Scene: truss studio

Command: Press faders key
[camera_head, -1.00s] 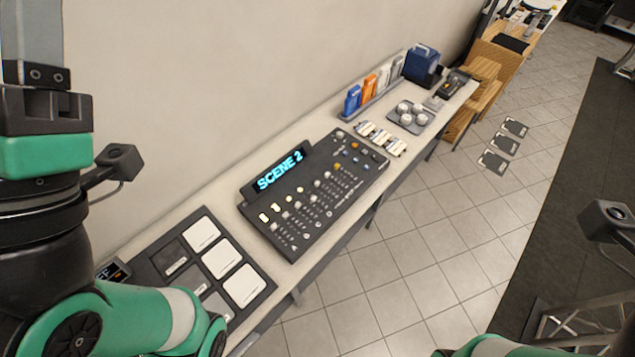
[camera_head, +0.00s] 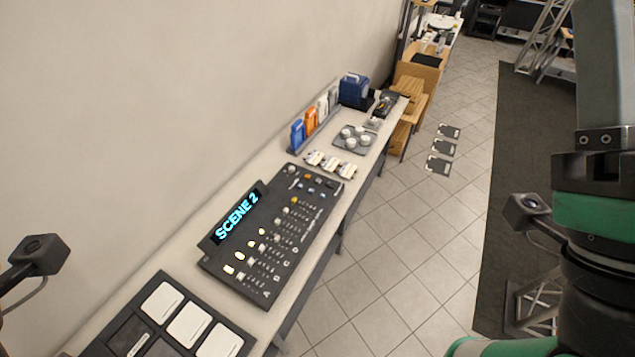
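The black lighting console (camera_head: 277,238) lies on the long narrow bench, with faders, knobs and several lit keys along it. Its tilted screen (camera_head: 238,218) reads "SCENE 2" in cyan. The lettering on its small keys is too small to read, so I cannot tell which one is the faders key. Nearer me on the same bench lies a black panel (camera_head: 131,320) with large white pads (camera_head: 187,325), cut off by the bottom edge. Neither gripper's fingers show. Parts of my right arm stand at the right edge, well away from the console.
Beyond the console on the bench (camera_head: 213,193) are small white items (camera_head: 331,165), a tray of white round pieces (camera_head: 354,139), blue and orange upright items, and a blue case (camera_head: 354,91). Wooden steps (camera_head: 411,100) stand past the bench. The tiled floor at right is open, with dark cards (camera_head: 440,165).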

